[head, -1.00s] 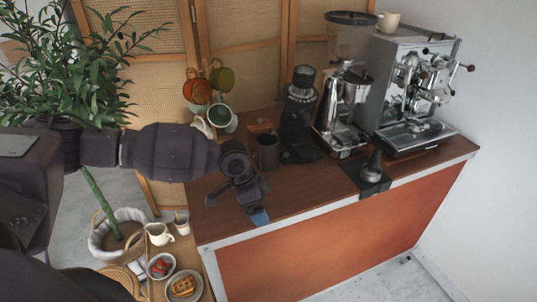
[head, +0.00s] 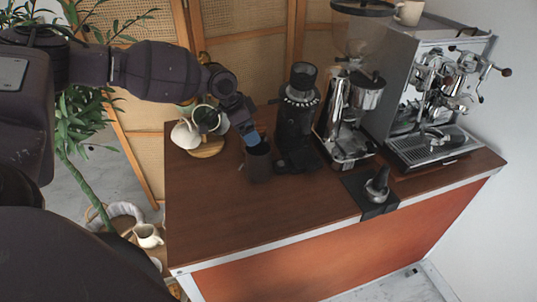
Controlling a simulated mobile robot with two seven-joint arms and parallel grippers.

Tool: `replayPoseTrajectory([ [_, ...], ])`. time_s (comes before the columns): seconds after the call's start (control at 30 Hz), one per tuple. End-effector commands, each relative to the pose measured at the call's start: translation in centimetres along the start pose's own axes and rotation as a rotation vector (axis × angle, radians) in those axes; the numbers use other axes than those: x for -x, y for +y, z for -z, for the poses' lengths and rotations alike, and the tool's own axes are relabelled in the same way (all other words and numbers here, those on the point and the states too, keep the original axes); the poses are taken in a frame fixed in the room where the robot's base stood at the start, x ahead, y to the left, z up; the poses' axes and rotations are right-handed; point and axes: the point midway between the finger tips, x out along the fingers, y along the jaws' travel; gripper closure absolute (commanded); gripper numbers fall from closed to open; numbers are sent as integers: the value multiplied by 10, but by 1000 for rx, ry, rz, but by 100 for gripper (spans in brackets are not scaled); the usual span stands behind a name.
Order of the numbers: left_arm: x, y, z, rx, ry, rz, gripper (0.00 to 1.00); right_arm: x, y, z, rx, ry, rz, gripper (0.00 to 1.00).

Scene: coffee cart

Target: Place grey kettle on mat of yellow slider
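A dark grey cylindrical vessel (head: 258,163), perhaps the grey kettle, stands upright on the brown counter beside the black grinder. A small handle shows on its left side. My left gripper (head: 249,134) points down at its rim, with a bluish fingertip at or just over the opening. I cannot tell whether it touches the vessel or how far the fingers are apart. A dark mat (head: 379,210) lies at the counter's front edge with a tamper (head: 377,185) on it. I cannot make out a yellow slider. My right gripper is out of view.
Left of the vessel, a cream pitcher (head: 185,133) and a green cup (head: 206,118) stand by a round wooden board (head: 206,149). The black grinder (head: 297,120), a chrome grinder (head: 350,120) and the espresso machine (head: 430,105) line the back. The counter's front left (head: 215,215) is clear.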

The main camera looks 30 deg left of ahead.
Motion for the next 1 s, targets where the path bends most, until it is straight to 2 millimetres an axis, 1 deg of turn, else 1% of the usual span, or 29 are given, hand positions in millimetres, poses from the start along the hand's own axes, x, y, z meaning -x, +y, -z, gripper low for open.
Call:
replayPoseTrajectory([
  [0.07, -6, 0, 0, 0, -2, -1, 10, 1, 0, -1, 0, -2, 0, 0],
  [0.33, -44, 0, 0, 0, -2, -1, 10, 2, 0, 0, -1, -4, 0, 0],
  [0.63, -64, 0, 1, -1, -2, -1, 10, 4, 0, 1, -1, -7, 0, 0],
  [0.9, -99, 0, 3, 0, -1, -1, 10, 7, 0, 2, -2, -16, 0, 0],
  [1.0, -105, -1, 3, 0, -2, 0, 10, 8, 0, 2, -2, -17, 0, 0],
])
